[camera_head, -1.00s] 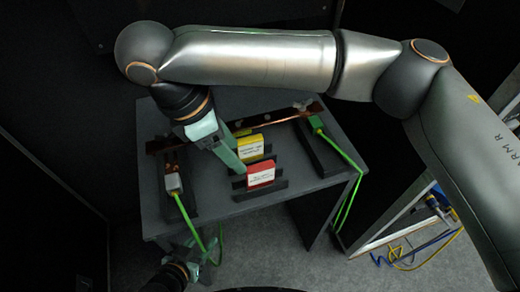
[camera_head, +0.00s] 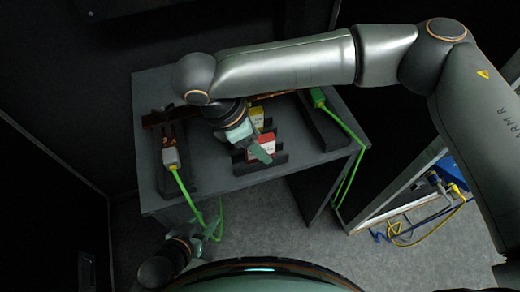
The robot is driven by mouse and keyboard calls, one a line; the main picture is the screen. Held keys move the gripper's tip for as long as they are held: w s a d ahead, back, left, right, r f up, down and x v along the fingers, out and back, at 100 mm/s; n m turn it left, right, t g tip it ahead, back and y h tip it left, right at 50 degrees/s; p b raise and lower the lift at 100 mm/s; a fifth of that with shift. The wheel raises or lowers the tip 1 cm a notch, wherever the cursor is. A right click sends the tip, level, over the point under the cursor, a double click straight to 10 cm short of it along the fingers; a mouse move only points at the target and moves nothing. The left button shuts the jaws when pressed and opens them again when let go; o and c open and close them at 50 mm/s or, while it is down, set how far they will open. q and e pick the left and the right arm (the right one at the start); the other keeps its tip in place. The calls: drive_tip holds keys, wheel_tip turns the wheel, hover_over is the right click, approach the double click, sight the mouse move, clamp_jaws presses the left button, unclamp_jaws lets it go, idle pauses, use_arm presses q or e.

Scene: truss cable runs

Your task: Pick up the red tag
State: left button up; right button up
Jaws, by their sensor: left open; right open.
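The red tag (camera_head: 268,141), with a white label, stands in a dark holder on the grey table. The yellow tag (camera_head: 257,115) stands just behind it and is partly covered by my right gripper. My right gripper (camera_head: 262,153) is open and reaches over the red tag from the upper left, its fingers in front of part of the tag. I cannot tell whether they touch it. My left gripper (camera_head: 203,225) is open and empty, low beside the table's front left edge.
A copper-coloured bar (camera_head: 160,118) runs across the back of the table (camera_head: 215,178). Green cables hang from a grey connector (camera_head: 170,157) at left and a green connector (camera_head: 318,97) at right. A frame with blue and yellow cables (camera_head: 408,230) stands at right.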

drive_tip(key=shift+d+f, duration=0.15)
drive_tip(key=shift+f, duration=0.2)
drive_tip(key=shift+c, duration=0.2)
clamp_jaws()
